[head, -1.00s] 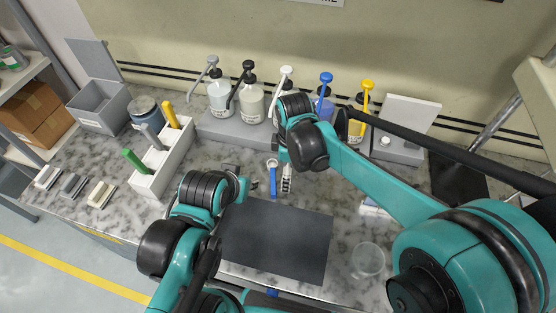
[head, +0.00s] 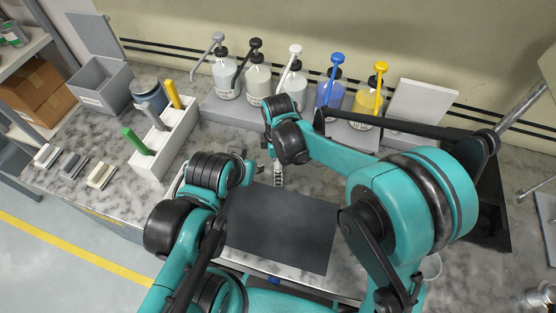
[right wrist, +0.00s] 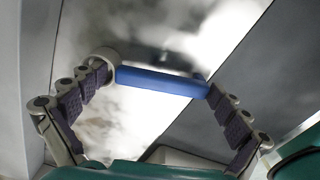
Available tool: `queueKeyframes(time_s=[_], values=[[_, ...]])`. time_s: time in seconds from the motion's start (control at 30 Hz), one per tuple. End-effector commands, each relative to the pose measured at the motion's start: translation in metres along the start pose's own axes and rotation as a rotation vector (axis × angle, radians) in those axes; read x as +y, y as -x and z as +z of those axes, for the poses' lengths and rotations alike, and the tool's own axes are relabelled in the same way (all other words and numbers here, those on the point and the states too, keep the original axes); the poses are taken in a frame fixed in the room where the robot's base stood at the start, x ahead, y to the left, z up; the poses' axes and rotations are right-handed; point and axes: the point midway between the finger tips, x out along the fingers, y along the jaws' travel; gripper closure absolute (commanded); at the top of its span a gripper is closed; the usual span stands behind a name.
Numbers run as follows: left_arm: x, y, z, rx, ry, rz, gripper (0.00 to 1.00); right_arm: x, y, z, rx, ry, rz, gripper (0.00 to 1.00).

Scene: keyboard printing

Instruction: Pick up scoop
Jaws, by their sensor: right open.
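The scoop's blue handle (right wrist: 160,82) shows in the right wrist view, lying crosswise between the fingers of my right gripper (right wrist: 160,85). The fingers are apart, one near each end of the handle; whether they touch it is unclear. In the head view my right gripper (head: 279,174) points down at the worktop just behind the dark mat, and the scoop is hidden there. My left gripper (head: 250,163) is close by on the left, small and partly covered by its own arm, so its jaws cannot be read.
A dark mat (head: 280,232) lies in front. Pump bottles, including a blue one (head: 327,97) and a yellow one (head: 364,103), stand on a grey riser at the back. A white holder (head: 148,166) with green, grey and yellow handles stands left, beside several small blocks and a grey bin (head: 102,95).

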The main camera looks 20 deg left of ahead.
Motion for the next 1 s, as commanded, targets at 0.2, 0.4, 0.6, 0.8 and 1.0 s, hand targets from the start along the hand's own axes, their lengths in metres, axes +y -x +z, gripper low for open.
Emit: queueKeyframes(time_s=[0.2, 0.4, 0.6, 0.8, 1.0], values=[[0.000, 0.001, -0.001, 0.000, 0.000, 0.000, 0.68, 0.000, 0.001, 0.000, 0.000, -0.001, 0.000, 0.19], [0.000, 0.001, -0.001, 0.000, 0.000, 0.000, 0.68, 0.000, 0.001, 0.000, 0.000, -0.001, 0.000, 0.33], [0.000, 0.001, -0.001, 0.000, 0.000, 0.000, 0.68, 0.000, 0.002, 0.000, 0.000, -0.001, 0.000, 0.33], [0.000, 0.006, -0.004, 0.000, 0.000, 0.000, 0.68, 0.000, 0.010, -0.001, 0.000, -0.003, 0.000, 0.33], [0.000, 0.016, -0.012, 0.000, 0.000, 0.000, 0.68, 0.000, 0.028, -0.003, 0.000, -0.008, 0.000, 0.33]])
